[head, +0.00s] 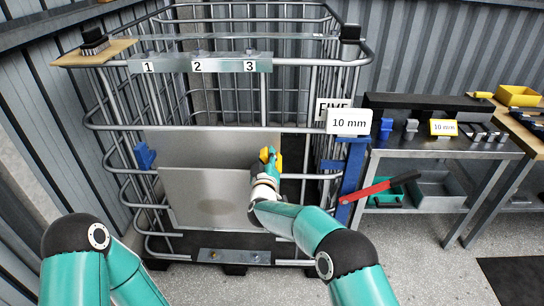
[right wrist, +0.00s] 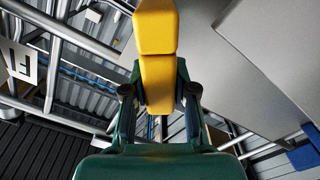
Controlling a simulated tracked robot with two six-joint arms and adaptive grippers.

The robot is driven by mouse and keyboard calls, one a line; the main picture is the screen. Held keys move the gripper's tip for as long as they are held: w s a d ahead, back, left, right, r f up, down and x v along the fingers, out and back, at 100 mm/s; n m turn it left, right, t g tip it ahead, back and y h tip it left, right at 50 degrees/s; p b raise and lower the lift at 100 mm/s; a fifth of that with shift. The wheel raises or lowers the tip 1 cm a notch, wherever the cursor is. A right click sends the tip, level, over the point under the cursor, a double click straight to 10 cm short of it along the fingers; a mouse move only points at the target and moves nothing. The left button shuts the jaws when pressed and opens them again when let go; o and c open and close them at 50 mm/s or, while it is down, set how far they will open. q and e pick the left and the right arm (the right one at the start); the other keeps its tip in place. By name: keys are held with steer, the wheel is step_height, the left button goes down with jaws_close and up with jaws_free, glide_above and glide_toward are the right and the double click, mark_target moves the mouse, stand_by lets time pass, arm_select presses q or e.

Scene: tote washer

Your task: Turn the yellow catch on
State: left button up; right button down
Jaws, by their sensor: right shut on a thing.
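The yellow catch (head: 277,160) is at the right edge of the grey metal panels on the front of the wire cage. In the right wrist view the catch (right wrist: 156,38) shows large, standing up between the fingers. My right gripper (head: 266,164) is shut on it; its two dark fingers (right wrist: 158,96) lie on either side of the catch's lower part. The catch's root is partly hidden by the gripper. My left arm shows at the lower left of the head view, but its gripper is out of view.
Two grey panels (head: 208,148) sit in the cage (head: 105,127). A blue post with a "10 mm" sign (head: 349,122) and a red-handled tool (head: 378,189) stand right of my right arm. A workbench (head: 440,147) with blocks is further right. Floor shows between cage and bench.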

steer(key=shift+r, duration=0.2)
steer(key=c, duration=1.3)
jaws_free()
steer(key=shift+c, duration=0.2)
steer(key=o, duration=0.4)
steer(key=shift+w+a+f, duration=0.1)
steer(key=shift+f, duration=0.05)
steer(key=s, duration=1.2)
